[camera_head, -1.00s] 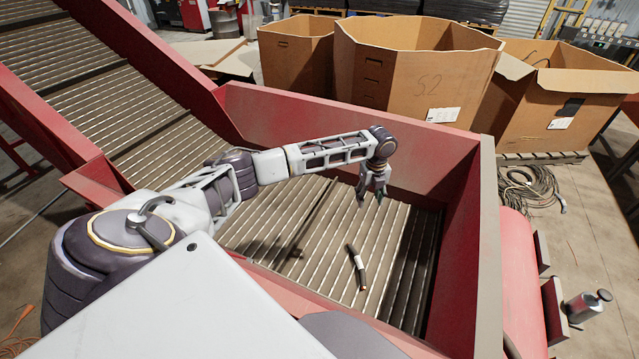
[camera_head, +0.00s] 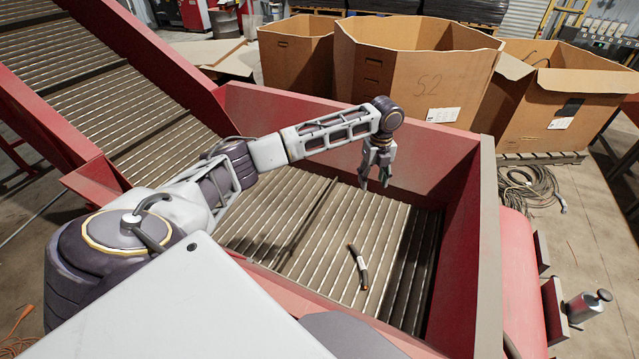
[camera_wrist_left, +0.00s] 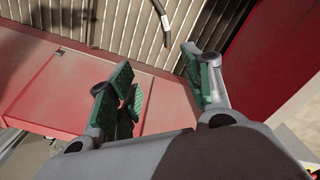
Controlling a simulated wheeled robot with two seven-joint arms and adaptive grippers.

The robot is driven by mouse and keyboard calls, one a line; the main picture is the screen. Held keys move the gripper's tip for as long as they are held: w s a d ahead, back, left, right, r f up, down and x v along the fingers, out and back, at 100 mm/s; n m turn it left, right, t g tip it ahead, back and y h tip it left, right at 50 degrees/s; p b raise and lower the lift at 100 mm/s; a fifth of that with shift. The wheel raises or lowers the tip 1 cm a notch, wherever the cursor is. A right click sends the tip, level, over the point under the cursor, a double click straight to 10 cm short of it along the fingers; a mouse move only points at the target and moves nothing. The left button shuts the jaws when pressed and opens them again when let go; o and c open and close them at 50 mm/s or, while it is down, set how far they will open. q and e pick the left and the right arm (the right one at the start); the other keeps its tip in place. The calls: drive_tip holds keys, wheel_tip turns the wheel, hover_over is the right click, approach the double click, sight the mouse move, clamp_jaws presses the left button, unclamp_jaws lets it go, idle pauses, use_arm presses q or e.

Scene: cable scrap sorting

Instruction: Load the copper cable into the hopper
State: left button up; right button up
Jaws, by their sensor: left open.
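The copper cable (camera_head: 358,266) is a short dark piece with a light band and a copper-coloured end. It lies on the ribbed floor inside the red hopper (camera_head: 468,230). It also shows at the top of the left wrist view (camera_wrist_left: 164,22), beyond the fingers. My left gripper (camera_head: 375,180) hangs fingers down over the hopper, above and apart from the cable. In the left wrist view, its green-padded fingers (camera_wrist_left: 160,92) are spread with nothing between them. My right gripper is not in view.
A slatted conveyor (camera_head: 110,85) rises to the left from the hopper. Large cardboard boxes (camera_head: 415,75) stand behind the hopper's back wall. A coil of cable (camera_head: 530,187) lies on the floor at right. The hopper floor around the cable is clear.

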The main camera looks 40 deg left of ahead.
use_arm(q)
drive_tip(key=shift+r, duration=1.75)
